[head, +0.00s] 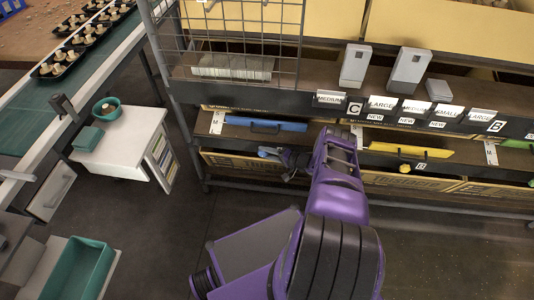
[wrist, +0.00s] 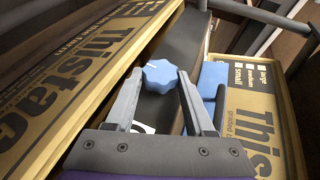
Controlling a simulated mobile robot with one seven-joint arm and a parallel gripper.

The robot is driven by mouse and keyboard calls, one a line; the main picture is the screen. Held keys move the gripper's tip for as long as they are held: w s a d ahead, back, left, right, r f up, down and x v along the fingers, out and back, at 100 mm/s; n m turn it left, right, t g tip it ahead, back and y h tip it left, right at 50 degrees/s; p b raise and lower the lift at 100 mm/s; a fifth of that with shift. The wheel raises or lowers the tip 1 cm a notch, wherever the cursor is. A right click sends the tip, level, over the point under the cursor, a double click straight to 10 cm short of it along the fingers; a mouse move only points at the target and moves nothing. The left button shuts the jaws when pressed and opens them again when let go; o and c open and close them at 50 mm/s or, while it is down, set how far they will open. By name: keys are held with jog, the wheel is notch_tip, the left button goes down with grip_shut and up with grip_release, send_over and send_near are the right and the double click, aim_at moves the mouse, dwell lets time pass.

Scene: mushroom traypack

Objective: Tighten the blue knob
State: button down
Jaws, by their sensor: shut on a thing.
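The blue knob (wrist: 160,75) is light blue with a lobed rim. In the wrist view it sits between the two fingertips of my gripper (wrist: 157,84), which is shut on it. In the head view my gripper (head: 281,157) is at the front of the shelf, below the blue panel (head: 265,124) with its dark handle. The knob is small and partly hidden by the gripper there. What lies behind the knob is a dark rail, and its thread is hidden.
Cardboard boxes (wrist: 135,35) lie close on both sides of my gripper. A yellow panel (head: 408,150) with a yellow knob (head: 404,168) is further right on the shelf. A white cabinet (head: 125,140) and a conveyor (head: 70,85) stand left. The floor between is clear.

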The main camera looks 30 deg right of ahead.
jog(key=shift+a, duration=0.2)
jog(key=shift+c, duration=1.3)
grip_release()
jog(key=shift+d, duration=0.1)
jog(key=shift+s+d+r, duration=0.1)
jog(key=shift+s+d, duration=0.05)
jog(key=p+v, duration=0.1)
jog(key=v, duration=1.6)
